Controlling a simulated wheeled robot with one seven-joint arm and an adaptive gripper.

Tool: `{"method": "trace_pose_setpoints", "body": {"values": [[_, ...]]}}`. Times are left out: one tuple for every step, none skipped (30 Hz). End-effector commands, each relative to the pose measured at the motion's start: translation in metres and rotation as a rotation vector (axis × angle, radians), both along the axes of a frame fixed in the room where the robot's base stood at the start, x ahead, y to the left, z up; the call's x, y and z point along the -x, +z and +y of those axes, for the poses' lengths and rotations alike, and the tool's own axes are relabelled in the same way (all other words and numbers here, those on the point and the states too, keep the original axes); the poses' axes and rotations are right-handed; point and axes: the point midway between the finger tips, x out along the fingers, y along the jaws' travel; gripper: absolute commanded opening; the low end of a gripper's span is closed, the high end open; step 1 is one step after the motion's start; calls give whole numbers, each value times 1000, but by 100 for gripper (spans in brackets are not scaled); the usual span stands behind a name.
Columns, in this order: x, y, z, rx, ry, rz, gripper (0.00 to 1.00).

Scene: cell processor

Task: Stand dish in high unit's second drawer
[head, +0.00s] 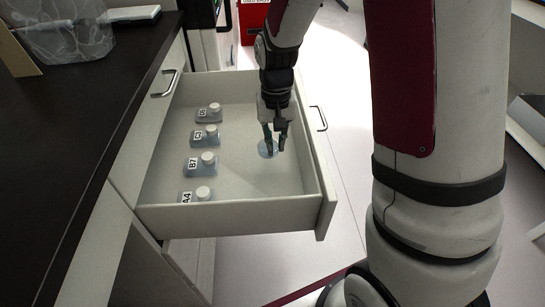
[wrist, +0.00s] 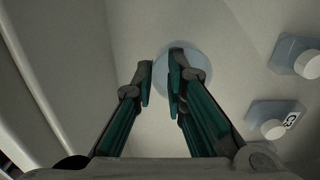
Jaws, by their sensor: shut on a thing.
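The dish (head: 267,149) is a small round, pale blue, see-through disc. It is at my gripper's fingertips, over the right part of an open white drawer (head: 240,218). My gripper (head: 274,143) points down into the drawer and is shut on the dish. In the wrist view the dish (wrist: 192,62) shows as a pale disc beside and behind the fingertips of my gripper (wrist: 161,76). I cannot tell whether the dish touches the drawer floor. The fingers hide part of it.
Several labelled flasks with white caps, among them one marked B7 (head: 201,163), stand in a row along the drawer's left side. A dark countertop (head: 110,85) lies to the left. The drawer's walls rise around my gripper. Drawer floor between flasks and gripper is free.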

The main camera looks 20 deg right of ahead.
Motion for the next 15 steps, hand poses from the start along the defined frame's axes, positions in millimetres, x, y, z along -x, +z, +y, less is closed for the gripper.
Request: {"method": "trace_pose_setpoints", "body": {"values": [[0, -5, 0, 0, 0, 0, 0], [0, -7, 0, 0, 0, 0, 0], [0, -11, 0, 0, 0, -1, 0], [0, -16, 0, 0, 0, 0, 0], [0, -21, 0, 0, 0, 1, 0], [0, -28, 0, -1, 0, 2, 0], [0, -33, 0, 0, 0, 1, 0], [0, -38, 0, 0, 0, 1, 0], [0, -43, 0, 0, 0, 1, 0], [0, -47, 0, 0, 0, 0, 0], [0, -49, 0, 0, 0, 0, 0], [0, -50, 0, -1, 0, -1, 0], [0, -50, 0, -1, 0, -1, 0], [0, -50, 0, 0, 0, -2, 0], [0, -49, 0, 0, 0, -2, 0]]}}
